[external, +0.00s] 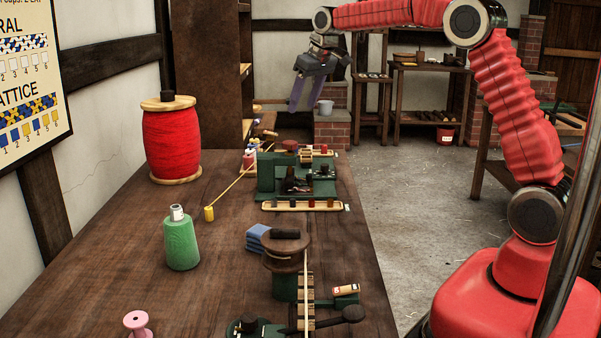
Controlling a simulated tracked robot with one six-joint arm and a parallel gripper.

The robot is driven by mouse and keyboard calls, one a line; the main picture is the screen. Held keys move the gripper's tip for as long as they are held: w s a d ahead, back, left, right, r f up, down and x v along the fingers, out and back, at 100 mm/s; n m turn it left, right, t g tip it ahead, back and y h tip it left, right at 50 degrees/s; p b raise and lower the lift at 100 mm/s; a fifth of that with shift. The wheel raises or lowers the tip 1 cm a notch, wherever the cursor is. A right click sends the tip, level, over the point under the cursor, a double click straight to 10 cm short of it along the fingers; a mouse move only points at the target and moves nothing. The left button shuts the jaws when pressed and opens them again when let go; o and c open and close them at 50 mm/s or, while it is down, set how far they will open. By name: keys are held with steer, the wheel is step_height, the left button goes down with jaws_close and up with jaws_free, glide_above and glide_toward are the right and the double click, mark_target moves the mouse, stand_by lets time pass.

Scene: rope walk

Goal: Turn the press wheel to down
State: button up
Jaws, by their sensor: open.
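A green machine (266,178) stands on the long wooden table, with a small reddish-brown round piece (290,145) on top. Nearer the camera is a brown wheel-like reel (286,246) on a green base, with a pale rope hanging down its front. I cannot tell for certain which of these is the press wheel, nor its setting. My gripper (300,97) is open and empty, pointing down with purplish fingers. It appears high above and beyond the green machine, touching nothing.
The table (110,265) also holds a large red thread spool (172,140), a green cone (181,240), a pink bobbin (137,323), a yellow weight (209,213) on a cord and folded blue cloth (258,237). A black-handled lever (353,313) lies in front. The table's left front is mostly clear.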

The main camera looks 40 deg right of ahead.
mark_target(289, 142)
steer(key=x, duration=1.4)
steer(key=shift+s, duration=0.1)
steer(key=shift+c, duration=0.5)
steer(key=c, duration=1)
steer(key=shift+o, duration=0.2)
steer(key=shift+a+r+m, duration=0.1)
steer(key=shift+m, duration=0.4)
steer(key=m+h, duration=0.2)
steer(key=m, duration=0.2)
steer(key=shift+a, duration=0.15)
steer(key=m+g+h, duration=0.1)
steer(key=m, duration=0.4)
steer(key=shift+a+m+g+h, duration=0.1)
steer(key=shift+m+g+h, duration=0.2)
steer(key=shift+g+h, duration=0.1)
